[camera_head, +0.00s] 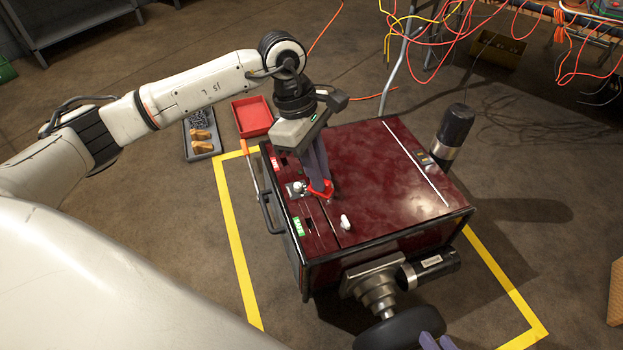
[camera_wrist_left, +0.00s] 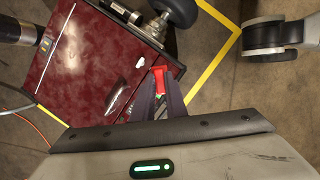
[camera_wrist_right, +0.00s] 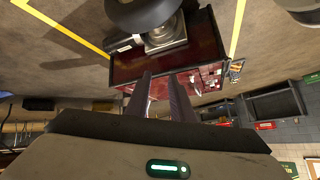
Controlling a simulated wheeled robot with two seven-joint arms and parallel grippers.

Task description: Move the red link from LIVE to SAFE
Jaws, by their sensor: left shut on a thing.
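The red link (camera_head: 325,190) is between the fingertips of my left gripper (camera_head: 318,186), over the dark red box's lid (camera_head: 385,175). It also shows at the fingertips in the left wrist view (camera_wrist_left: 159,79). Whether it touches the lid is unclear. The red LIVE label (camera_head: 276,163) lies near the lid's far left corner, beside a dark slot. The green SAFE label (camera_head: 298,227) lies nearer me, beside another dark slot (camera_head: 310,223). My right gripper (camera_wrist_right: 160,80) has its fingers apart and empty, pointing at the box; its fingertips show at the head view's bottom edge.
A silver fitting (camera_head: 296,188) and a white knob (camera_head: 345,222) stand on the lid. A red tray (camera_head: 252,116) and a dark tray (camera_head: 202,138) lie on the floor behind. A wheel (camera_head: 400,330) juts from the box's near side. Yellow tape (camera_head: 238,260) surrounds it.

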